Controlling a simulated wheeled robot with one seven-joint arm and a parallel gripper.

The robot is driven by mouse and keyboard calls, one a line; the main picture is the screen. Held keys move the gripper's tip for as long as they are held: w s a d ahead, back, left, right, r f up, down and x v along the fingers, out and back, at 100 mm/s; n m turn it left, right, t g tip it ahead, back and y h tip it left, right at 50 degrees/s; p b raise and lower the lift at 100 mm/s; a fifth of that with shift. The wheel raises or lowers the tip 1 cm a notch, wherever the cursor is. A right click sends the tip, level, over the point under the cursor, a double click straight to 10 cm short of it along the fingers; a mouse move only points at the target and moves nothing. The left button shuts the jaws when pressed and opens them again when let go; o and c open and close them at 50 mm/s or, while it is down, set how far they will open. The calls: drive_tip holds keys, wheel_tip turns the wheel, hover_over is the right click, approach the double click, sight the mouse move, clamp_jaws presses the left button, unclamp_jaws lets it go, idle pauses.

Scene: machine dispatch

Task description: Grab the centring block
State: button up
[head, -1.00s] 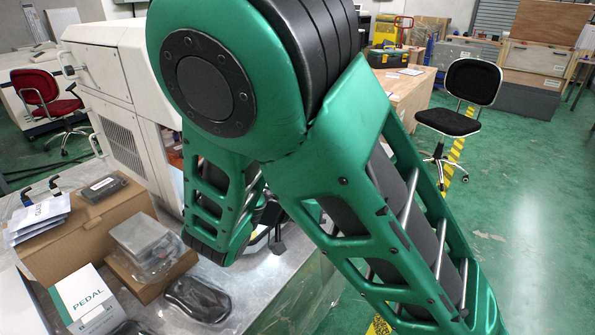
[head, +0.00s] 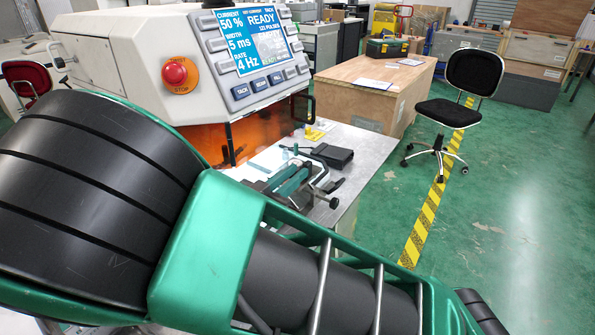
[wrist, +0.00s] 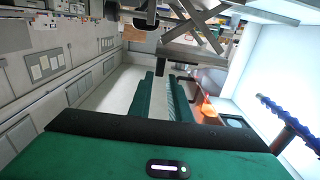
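I cannot pick out the centring block with certainty in either view. In the head view, the bench (head: 372,145) beside the machine carries a green and metal fixture (head: 290,182), a black case (head: 332,155) and a small yellow piece (head: 314,134). My green and black arm crosses the lower part of this view and hides the near bench; my gripper's fingers do not show there. In the wrist view, my green housing (wrist: 165,152) with a small white light fills the bottom. Green bars (wrist: 160,97) show beyond it.
The white machine (head: 120,60) has a lit panel (head: 258,45) reading READY, a red stop button (head: 175,72) and an orange window (head: 262,135). A wooden crate table (head: 375,92) and a black chair (head: 450,110) stand behind. Green floor to the right is open.

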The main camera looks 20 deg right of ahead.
sight(306, 163)
drive_tip(key=shift+x, duration=2.75)
drive_tip(key=shift+c, duration=0.7)
clamp_jaws()
